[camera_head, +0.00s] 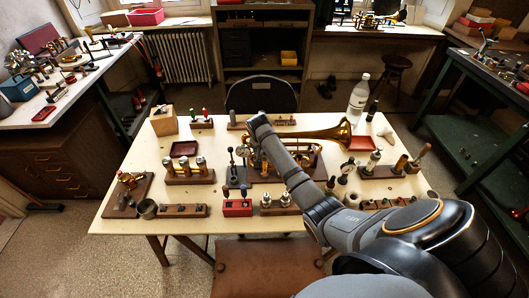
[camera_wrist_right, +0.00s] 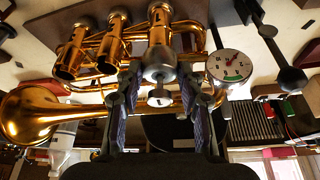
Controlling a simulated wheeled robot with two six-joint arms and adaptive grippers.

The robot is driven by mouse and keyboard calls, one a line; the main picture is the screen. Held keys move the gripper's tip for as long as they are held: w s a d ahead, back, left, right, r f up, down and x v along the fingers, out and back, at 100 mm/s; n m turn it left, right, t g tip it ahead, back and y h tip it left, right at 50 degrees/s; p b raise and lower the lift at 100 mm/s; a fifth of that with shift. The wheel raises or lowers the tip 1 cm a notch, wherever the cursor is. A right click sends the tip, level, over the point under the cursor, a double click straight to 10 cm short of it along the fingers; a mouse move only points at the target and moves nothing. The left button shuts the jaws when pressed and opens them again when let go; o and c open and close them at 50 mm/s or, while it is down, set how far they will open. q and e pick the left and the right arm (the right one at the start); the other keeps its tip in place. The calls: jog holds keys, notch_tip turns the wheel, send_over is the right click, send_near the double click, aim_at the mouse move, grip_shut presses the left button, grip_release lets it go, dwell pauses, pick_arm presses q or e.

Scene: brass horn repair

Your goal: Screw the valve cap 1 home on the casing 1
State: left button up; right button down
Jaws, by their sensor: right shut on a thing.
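The brass horn (camera_head: 322,134) lies on its stand on the table, partly hidden behind my right arm. In the right wrist view its bell (camera_wrist_right: 30,115) is at left and its valve casings stand in a row. My right gripper (camera_wrist_right: 160,80) is shut on a silver valve cap (camera_wrist_right: 160,73) with a stem and round button below it in that picture. The cap is in line with the end of the nearest brass casing (camera_wrist_right: 160,28) and appears to meet it; whether the thread is engaged cannot be told. The fingertips are hidden in the head view. My left gripper is out of view.
A round dial gauge (camera_wrist_right: 230,66) stands close beside the gripper. A black-knobbed lever (camera_wrist_right: 291,79) is farther right. A red block (camera_head: 237,207), a wooden valve rack (camera_head: 189,176) and a bottle (camera_head: 357,98) stand on the table (camera_head: 130,219).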

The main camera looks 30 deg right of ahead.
jog(key=shift+a+r+m+g+p, duration=0.15)
jog(key=shift+m+g+p, duration=0.25)
jog(key=shift+m, duration=0.5)
jog(key=shift+w+m+h, duration=0.15)
jog(key=shift+m+h, duration=0.15)
jog(key=shift+m, duration=0.6)
jog(key=shift+m+g+h, duration=0.3)
jog(key=shift+m+g, duration=0.2)
jog(key=shift+m, duration=0.3)
jog(key=shift+f+m, duration=0.25)
jog(key=shift+m, duration=0.25)
jog(key=c, duration=0.7)
grip_release()
jog(key=shift+c, duration=0.2)
jog(key=shift+r, duration=0.1)
